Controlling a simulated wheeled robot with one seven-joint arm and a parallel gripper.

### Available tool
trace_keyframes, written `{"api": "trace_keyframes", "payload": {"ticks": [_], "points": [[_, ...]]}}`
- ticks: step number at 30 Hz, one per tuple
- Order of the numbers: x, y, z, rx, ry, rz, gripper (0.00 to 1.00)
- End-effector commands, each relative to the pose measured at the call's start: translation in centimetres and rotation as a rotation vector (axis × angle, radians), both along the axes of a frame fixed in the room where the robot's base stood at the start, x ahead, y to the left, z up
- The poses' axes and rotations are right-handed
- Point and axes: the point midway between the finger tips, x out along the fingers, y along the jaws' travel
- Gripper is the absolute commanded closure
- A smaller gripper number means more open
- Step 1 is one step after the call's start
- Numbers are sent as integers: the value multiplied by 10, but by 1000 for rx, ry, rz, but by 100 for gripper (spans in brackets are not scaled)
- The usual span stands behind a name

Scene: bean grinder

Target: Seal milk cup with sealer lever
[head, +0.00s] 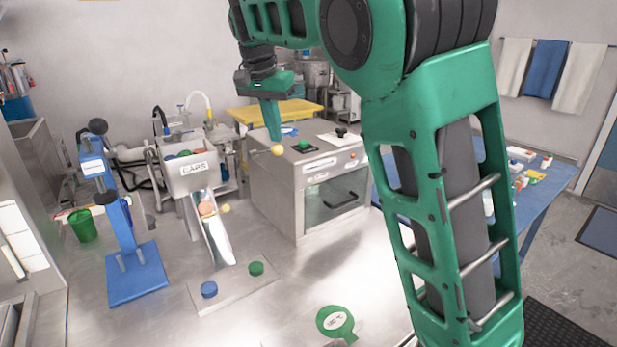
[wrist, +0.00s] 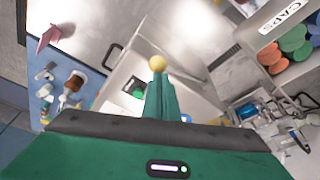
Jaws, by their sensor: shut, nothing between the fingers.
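The blue sealer (head: 122,225) stands upright on the metal counter at the left of the head view. I see no other cup clearly. My gripper (head: 273,138) points down above the counter, right of the caps dispenser and well away from the sealer. Its green fingers (wrist: 157,85) are shut and empty. A yellow ball (wrist: 157,63) shows just past the fingertips; whether they touch is unclear.
The caps dispenser (head: 190,178) with its metal chute stands between the sealer and a boxy metal machine (head: 285,200). A green paddle-shaped piece (head: 336,322) lies at the counter's front. My arm covers the right.

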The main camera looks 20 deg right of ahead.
Motion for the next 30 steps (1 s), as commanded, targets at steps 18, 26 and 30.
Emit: {"api": "trace_keyframes", "payload": {"ticks": [18, 26, 30], "points": [[-5, -1, -10, 0, 0, 1, 100], [-5, -1, -12, 0, 0, 0, 100], [-7, -2, -15, 0, 0, -1, 100]]}}
